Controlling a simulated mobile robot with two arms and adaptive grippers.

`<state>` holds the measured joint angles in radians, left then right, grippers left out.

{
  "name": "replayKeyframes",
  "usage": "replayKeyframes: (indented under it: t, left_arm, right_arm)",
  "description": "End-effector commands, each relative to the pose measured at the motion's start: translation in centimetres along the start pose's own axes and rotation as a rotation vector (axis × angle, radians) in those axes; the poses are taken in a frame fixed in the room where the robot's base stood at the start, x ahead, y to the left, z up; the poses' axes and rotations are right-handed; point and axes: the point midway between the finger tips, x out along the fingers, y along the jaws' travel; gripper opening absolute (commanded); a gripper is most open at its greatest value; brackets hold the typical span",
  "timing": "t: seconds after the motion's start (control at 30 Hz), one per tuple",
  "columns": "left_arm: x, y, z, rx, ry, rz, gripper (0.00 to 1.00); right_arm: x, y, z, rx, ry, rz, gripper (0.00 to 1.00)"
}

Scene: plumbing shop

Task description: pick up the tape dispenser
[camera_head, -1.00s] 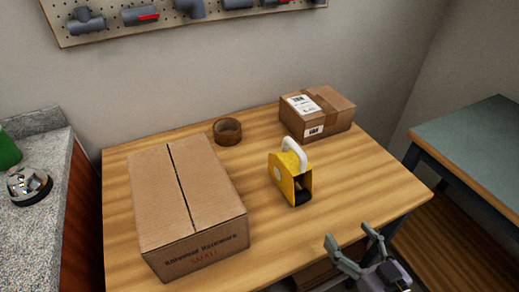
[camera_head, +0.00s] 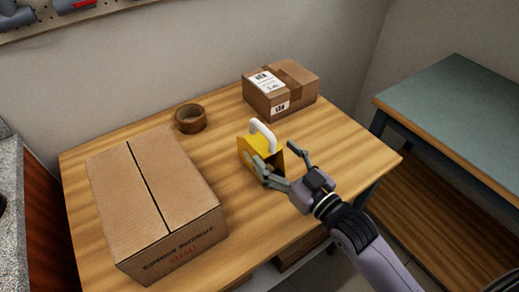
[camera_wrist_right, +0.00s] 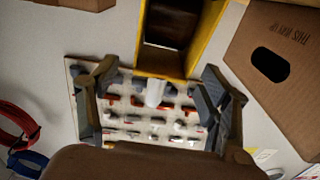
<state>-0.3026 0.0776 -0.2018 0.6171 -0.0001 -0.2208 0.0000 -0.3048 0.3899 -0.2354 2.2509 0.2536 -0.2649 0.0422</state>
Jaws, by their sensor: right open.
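The yellow tape dispenser (camera_head: 246,152) with a white rounded top stands upright on the wooden table (camera_head: 215,160), right of the table's middle. My right gripper (camera_head: 276,158) is open at the dispenser's near right side. One finger overlaps its lower front in the head view, and the other is to its right; I cannot tell whether either touches. In the right wrist view, the dispenser's yellow frame and dark opening (camera_wrist_right: 182,25) are at the top, ahead of the two spread fingers (camera_wrist_right: 157,72). My left gripper is not in view.
A large cardboard box (camera_head: 165,195) lies left of the dispenser. A brown tape roll (camera_head: 190,119) and a smaller labelled box (camera_head: 295,92) are at the back. A green-topped bench (camera_head: 460,115) stands to the right. Bare tabletop lies around the dispenser.

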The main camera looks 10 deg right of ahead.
Motion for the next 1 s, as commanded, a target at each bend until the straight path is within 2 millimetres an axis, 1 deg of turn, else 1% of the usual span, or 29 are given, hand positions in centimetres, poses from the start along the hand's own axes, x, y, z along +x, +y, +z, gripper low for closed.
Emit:
replayKeyframes:
  t: [0.03, 0.1, 0.27, 0.47, 0.6, 0.7, 0.87, 1.0]
  left_arm:
    - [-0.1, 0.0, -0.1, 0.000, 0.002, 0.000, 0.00]
    - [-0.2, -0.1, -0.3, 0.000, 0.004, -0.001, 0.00]
    - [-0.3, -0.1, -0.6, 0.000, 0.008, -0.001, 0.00]
    - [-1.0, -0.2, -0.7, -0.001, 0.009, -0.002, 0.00]
    - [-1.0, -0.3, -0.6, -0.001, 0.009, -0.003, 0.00]
    - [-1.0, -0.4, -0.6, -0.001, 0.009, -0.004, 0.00]
    - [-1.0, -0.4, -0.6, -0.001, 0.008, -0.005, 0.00]
    - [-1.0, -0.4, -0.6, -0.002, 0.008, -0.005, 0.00]
  right_arm:
    - [0.7, 0.0, -0.1, 0.001, 0.002, 0.000, 0.72]
    - [1.3, 0.0, -0.1, 0.000, 0.001, 0.000, 0.72]
    - [2.1, 0.0, -0.1, 0.000, 0.000, 0.000, 0.72]
    - [5.0, -0.1, -0.8, 0.001, 0.003, 0.000, 0.72]
    - [6.5, -0.1, -0.5, 0.001, 0.000, -0.001, 0.72]
    - [6.8, -0.1, -0.4, 0.000, -0.001, -0.001, 0.72]
    - [6.8, -0.1, -0.4, 0.000, -0.001, -0.001, 0.72]
    - [6.8, -0.1, -0.4, 0.000, -0.001, -0.001, 0.64]
